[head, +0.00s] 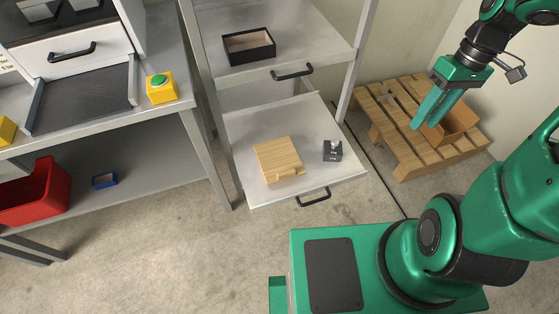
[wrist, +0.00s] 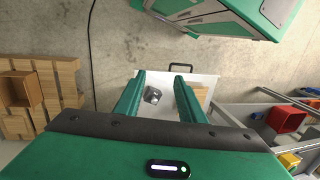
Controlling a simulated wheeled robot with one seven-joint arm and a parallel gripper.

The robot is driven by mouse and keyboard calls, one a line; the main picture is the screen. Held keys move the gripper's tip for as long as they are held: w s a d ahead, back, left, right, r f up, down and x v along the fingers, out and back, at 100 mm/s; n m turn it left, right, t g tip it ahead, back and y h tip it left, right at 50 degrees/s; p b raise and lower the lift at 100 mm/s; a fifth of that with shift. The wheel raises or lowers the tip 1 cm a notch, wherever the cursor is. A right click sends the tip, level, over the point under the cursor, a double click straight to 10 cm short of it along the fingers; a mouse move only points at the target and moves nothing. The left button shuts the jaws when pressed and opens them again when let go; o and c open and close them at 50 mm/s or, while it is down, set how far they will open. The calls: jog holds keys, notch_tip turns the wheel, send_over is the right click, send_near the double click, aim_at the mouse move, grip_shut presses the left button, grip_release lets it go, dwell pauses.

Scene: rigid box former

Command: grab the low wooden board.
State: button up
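The low wooden board (head: 278,160) is light, flat and roughly square, with a small raised piece at its front edge. It lies on the lower pulled-out white shelf (head: 240,188), left of a small dark grey block (head: 332,151). My gripper (head: 424,126) is up at the right, in front of the wooden pallet in the picture and well apart from the board. In the wrist view my gripper (wrist: 161,72) has its two green fingers spread, with nothing held between them. The board (wrist: 201,91) shows there partly hidden behind the right finger.
An open dark box (head: 249,46) stands on the upper shelf. The wooden pallet (head: 400,150) carries an open brown box (head: 462,122). At left are a workbench with a yellow button box (head: 161,89), a red bin (head: 40,192) and a small blue tray (head: 105,180). Bare floor lies before the shelf.

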jog(key=w+a+f+n+g+y, duration=0.15)
jog(key=w+a+f+n, duration=0.25)
jog(key=w+f+n, duration=0.4)
jog(key=n+y, duration=1)
send_near(288, 172)
jog(key=shift+g, duration=0.45)
jog(key=x, duration=0.5)
jog(key=shift+w+f, duration=0.1)
jog(key=shift+f, duration=0.3)
jog(key=shift+w+r+x, duration=0.1)
jog(key=shift+x, duration=1.25)
jog(key=shift+w+r+x, duration=0.15)
jog(key=shift+x, duration=1.2)
jog(key=shift+a, duration=0.15)
grip_shut()
